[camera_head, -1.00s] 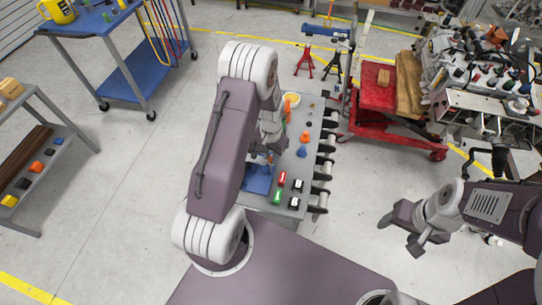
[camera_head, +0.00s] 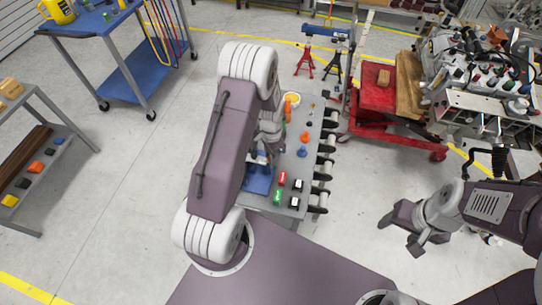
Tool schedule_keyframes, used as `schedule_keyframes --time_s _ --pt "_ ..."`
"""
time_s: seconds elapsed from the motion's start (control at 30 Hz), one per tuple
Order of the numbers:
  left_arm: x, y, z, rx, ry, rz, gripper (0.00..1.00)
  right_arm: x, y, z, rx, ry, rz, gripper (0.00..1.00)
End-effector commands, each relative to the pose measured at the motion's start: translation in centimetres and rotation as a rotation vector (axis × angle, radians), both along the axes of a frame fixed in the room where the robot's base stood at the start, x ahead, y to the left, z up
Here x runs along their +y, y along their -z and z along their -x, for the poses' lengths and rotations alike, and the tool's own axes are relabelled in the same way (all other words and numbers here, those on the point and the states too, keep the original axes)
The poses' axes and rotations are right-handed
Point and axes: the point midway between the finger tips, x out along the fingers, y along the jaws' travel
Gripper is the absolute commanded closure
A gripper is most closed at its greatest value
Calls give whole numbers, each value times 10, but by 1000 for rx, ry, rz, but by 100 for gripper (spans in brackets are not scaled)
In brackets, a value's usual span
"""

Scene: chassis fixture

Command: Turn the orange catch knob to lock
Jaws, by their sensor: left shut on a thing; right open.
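My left gripper (camera_head: 261,158) points down at a blue block (camera_head: 259,181) near the left edge of the grey bench (camera_head: 314,122). My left forearm covers much of it. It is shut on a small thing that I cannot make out. An orange knob-like piece (camera_head: 305,136) stands on the bench to the right, apart from the gripper. I cannot tell whether it is the catch knob or whether that is hidden at the jaws. My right gripper (camera_head: 399,237) is open and empty over the floor at the right.
A blue piece (camera_head: 302,152), an orange upright part (camera_head: 288,108) and a yellow bowl (camera_head: 292,98) are on the bench. Red (camera_head: 282,179) and green (camera_head: 278,196) pieces lie near its front. A red cart (camera_head: 378,90) stands behind right. Open floor lies left.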

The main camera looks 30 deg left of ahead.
Motion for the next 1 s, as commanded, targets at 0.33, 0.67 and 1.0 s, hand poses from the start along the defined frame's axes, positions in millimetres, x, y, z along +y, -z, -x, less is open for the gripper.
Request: schedule_keyframes --time_s 0.33,0.67,1.0 --pt "1 -2 -4 -12 0 -2 58 0 0 0 0 0 0 37" --pt "0 -2 -2 -4 0 -1 53 0 0 0 0 0 0 37" --pt "0 -66 -3 -11 0 -2 53 0 9 0 0 0 0 37"
